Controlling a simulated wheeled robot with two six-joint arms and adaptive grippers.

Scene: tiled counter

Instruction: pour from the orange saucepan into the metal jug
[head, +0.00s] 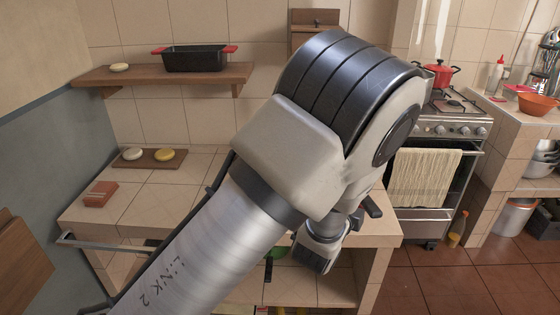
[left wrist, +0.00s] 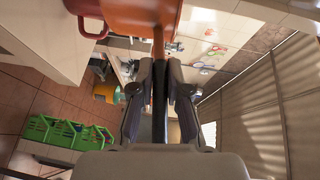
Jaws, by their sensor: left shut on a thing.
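The orange saucepan (left wrist: 135,14) shows in part at the top of the left wrist view, cut off by the frame edge. Its narrow handle (left wrist: 159,45) runs down between the fingers of my left gripper (left wrist: 160,75), which is shut on it. In the head view my own left arm fills the middle and hides the saucepan. How the pan is tilted and what is in it cannot be told. I cannot make out the metal jug in either view. My right gripper is in neither view.
The tiled counter (head: 150,205) holds a brick-coloured block (head: 100,194) and a wooden board (head: 135,162) with two round pieces. A shelf (head: 135,77) above bears a black pan (head: 195,58). A stove (head: 440,130) with a red pot (head: 441,74) stands right.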

